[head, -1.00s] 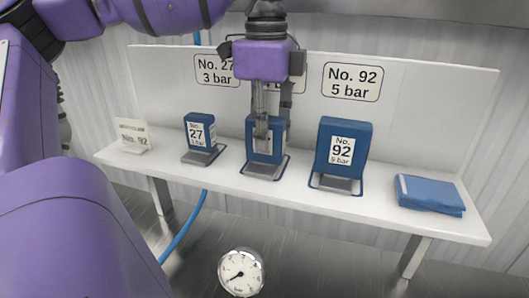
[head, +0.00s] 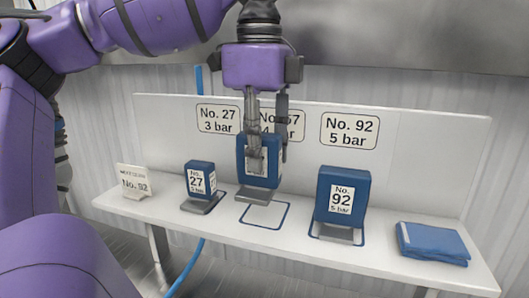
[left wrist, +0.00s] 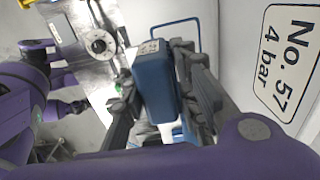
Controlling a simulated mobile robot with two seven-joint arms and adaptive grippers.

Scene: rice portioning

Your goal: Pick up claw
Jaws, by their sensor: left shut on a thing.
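My left gripper (head: 268,154) is shut on the middle blue claw (head: 258,180), one finger in front of it and one behind. The claw is upright, with a grey foot, and is held above its empty blue outline (head: 263,215) on the white shelf (head: 385,263). The front finger partly covers its label, so I cannot read it. In the left wrist view the blue claw (left wrist: 154,85) sits between the dark fingers. A small blue claw (head: 201,180) labelled No. 27 stands to its left, a larger one (head: 342,196) labelled No. 92 to its right. My right gripper is not visible.
A small card (head: 133,181) reading No. 92 stands at the shelf's left end. A folded blue cloth (head: 432,243) lies at the right end. The back panel carries signs No. 27 (head: 219,118), No. 57 (left wrist: 286,64) and No. 92 (head: 350,130).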

